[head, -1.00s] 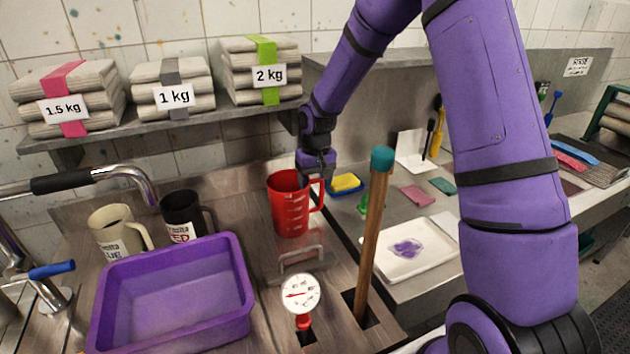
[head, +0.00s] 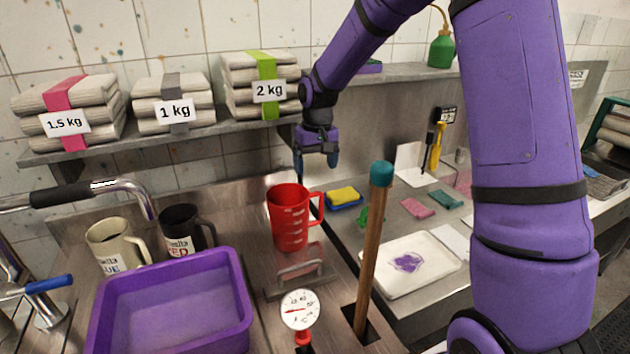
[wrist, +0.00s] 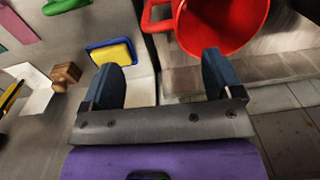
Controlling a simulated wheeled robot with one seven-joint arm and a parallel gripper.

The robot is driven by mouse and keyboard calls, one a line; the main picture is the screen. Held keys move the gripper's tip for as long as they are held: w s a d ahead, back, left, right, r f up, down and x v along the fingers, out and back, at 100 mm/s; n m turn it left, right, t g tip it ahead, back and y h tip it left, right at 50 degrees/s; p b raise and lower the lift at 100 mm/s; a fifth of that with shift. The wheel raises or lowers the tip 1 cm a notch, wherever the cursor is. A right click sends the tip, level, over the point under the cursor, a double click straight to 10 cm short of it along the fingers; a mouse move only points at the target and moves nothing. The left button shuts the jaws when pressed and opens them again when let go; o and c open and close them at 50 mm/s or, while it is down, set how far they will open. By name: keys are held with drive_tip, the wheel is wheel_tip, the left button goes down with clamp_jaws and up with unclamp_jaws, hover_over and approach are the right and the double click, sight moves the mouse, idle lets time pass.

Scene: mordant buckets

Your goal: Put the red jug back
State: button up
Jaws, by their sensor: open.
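The red jug (head: 289,219) stands upright on the steel counter at the back, right of the dark mug, with its handle to the right. In the wrist view the red jug (wrist: 222,24) shows at the top, beyond my fingers and apart from them. My gripper (head: 318,162) is above and slightly right of the jug, pointing down, open and empty. Its two blue-grey fingertips (wrist: 160,75) stand wide apart in the wrist view, with only counter and wall between them.
A purple basin (head: 175,305), a cream mug (head: 117,245) and a dark mug (head: 186,230) stand left of the jug. A shelf (head: 150,142) with cloth stacks is behind. A yellow sponge (head: 343,195) lies right.

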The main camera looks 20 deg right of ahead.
drive_tip(key=shift+r, duration=1.35)
